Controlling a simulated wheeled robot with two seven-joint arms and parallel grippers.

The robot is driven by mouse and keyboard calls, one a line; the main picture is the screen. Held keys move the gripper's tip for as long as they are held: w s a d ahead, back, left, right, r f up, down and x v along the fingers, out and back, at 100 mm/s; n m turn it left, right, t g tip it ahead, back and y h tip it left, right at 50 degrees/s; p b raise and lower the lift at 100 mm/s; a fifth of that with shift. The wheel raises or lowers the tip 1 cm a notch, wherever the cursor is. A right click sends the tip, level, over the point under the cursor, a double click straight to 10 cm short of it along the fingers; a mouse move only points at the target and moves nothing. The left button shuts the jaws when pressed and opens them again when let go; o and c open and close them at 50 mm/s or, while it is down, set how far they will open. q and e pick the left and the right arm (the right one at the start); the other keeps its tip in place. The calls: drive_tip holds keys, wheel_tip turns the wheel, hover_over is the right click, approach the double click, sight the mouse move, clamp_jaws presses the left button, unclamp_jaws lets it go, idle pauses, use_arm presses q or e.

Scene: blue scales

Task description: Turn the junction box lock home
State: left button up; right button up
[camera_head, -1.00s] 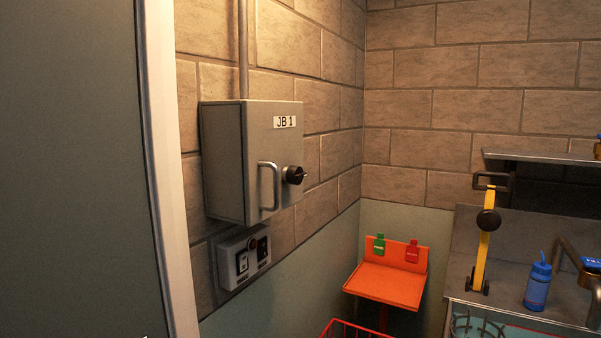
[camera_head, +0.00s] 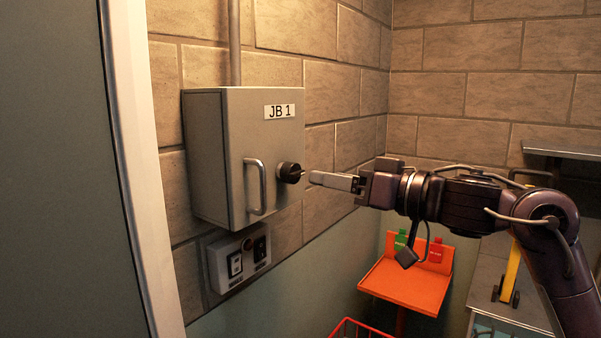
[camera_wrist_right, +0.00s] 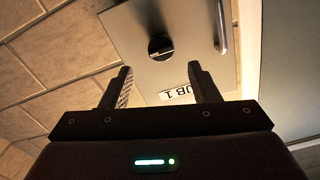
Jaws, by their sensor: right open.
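The grey junction box (camera_head: 235,150), labelled JB 1, hangs on the block wall with its door shut. Its black round lock (camera_head: 289,172) sits on the door's right side, with a small key or tab sticking out. A metal pull handle (camera_head: 256,187) is left of the lock. My right gripper (camera_head: 318,178) points at the lock from the right, its tips apparently just short of it. In the right wrist view the two fingers (camera_wrist_right: 162,88) are open and empty, with the lock (camera_wrist_right: 160,46) beyond and between them. My left gripper is not in view.
A switch panel (camera_head: 239,258) is mounted below the box. A conduit (camera_head: 234,45) runs up from its top. An orange shelf (camera_head: 408,283) with green and red tags stands below my right arm. A red wire basket (camera_head: 358,329) is at the bottom. A door edge (camera_head: 143,190) stands at left.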

sight(300, 174)
drive_tip(key=p+x, duration=0.1)
drive_tip(key=x, duration=0.6)
drive_tip(key=shift+w+a+p, duration=0.1)
drive_tip(key=shift+a+p, duration=0.2)
drive_tip(key=shift+p, duration=0.1)
drive_tip(key=c, duration=1)
